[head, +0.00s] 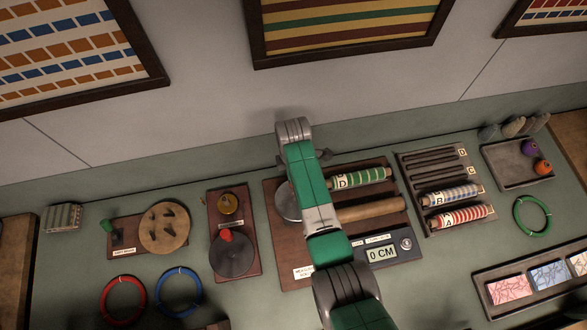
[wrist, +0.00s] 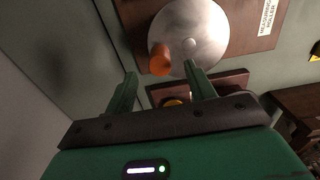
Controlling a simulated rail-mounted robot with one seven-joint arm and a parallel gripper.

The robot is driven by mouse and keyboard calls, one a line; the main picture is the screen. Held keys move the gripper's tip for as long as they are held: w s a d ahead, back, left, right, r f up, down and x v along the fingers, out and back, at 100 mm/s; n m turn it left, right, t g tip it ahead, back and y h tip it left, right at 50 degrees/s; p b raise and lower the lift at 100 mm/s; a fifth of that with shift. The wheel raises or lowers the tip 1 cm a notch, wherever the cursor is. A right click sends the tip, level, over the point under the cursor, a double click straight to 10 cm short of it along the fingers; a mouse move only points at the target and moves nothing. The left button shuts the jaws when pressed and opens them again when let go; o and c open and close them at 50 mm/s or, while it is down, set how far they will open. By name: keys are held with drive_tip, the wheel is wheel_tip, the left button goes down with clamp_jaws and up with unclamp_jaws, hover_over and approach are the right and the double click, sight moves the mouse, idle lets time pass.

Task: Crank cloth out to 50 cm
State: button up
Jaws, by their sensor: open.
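The measuring roller board (head: 290,255) lies mid-bench in the head view. It carries a green striped cloth roll marked D (head: 358,178), a bare wooden roller (head: 372,212) and a display (head: 381,254) reading 0 CM. Its silver crank disc (head: 287,203) is partly hidden by my arm. In the wrist view the disc (wrist: 205,35) shows with an orange knob (wrist: 160,58) near its rim. My gripper (wrist: 160,70) is open. The knob appears between its fingertips in that view; I cannot tell whether they touch it. My fingers are not clear in the head view.
A rack (head: 438,185) holds rolls marked A and B on the right. A board with a dark disc and red knob (head: 232,250) stands left. Red (head: 122,300), blue (head: 179,290) and green (head: 532,215) rings lie around. The wall rises behind the bench.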

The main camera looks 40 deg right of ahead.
wheel_tip(320, 180, down, 6)
drive_tip(key=b, duration=0.4)
drive_tip(key=shift+r+b, duration=0.1)
drive_tip(key=shift+b, duration=0.25)
drive_tip(key=shift+r, duration=0.15)
drive_tip(key=shift+c, duration=0.4)
drive_tip(key=c, duration=0.8)
drive_tip(key=shift+o, duration=0.2)
